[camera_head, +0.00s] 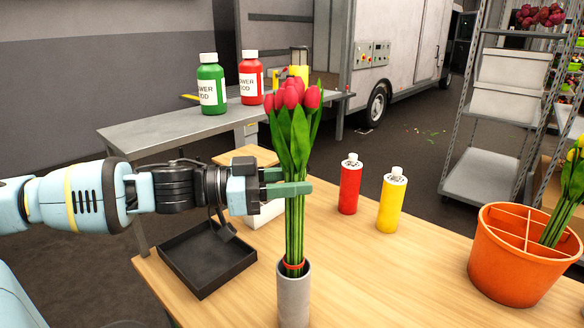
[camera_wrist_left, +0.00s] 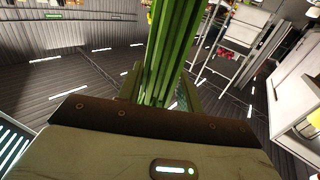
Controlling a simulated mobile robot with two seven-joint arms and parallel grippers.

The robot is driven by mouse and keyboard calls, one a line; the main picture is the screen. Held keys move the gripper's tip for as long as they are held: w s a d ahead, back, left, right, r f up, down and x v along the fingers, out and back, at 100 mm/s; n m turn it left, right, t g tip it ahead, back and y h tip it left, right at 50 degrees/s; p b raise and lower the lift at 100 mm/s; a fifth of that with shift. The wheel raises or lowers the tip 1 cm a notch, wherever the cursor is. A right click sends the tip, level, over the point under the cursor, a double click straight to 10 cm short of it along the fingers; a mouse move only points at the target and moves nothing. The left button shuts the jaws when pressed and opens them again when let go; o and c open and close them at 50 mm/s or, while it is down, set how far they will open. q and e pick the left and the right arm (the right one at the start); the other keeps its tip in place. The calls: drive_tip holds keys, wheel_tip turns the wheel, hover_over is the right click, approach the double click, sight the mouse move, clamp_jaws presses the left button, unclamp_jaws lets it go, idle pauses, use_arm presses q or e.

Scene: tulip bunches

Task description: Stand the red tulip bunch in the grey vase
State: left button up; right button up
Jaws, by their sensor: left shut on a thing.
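The red tulip bunch (camera_head: 293,130) stands upright, with red heads, green leaves and a red band low on its stems. My left gripper (camera_head: 290,189) comes in from the left and is shut on the stems at mid-height. The stems (camera_wrist_left: 172,60) run up between the fingers in the left wrist view. The grey vase (camera_head: 294,295) stands upright on the wooden table (camera_head: 345,270) at the front. The stem ends go behind its front rim, with the red band about at rim level; how deep they reach is hidden. My right gripper is in neither view.
A black tray (camera_head: 207,262) lies left of the vase. A red bottle (camera_head: 350,184) and a yellow bottle (camera_head: 392,200) stand behind right. A divided orange pot (camera_head: 512,262) with yellow tulips is at the right. The tabletop right of the vase is clear.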

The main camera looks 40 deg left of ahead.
sight(291, 234)
use_arm(q)
drive_tip(key=shift+f, duration=1.85)
drive_tip(key=shift+f+b, duration=0.3)
drive_tip(key=shift+f, duration=1.2)
drive_tip(key=shift+f+b, duration=0.35)
drive_tip(key=shift+f, duration=1.85)
drive_tip(key=o, duration=1.9)
drive_tip(key=shift+f, duration=0.1)
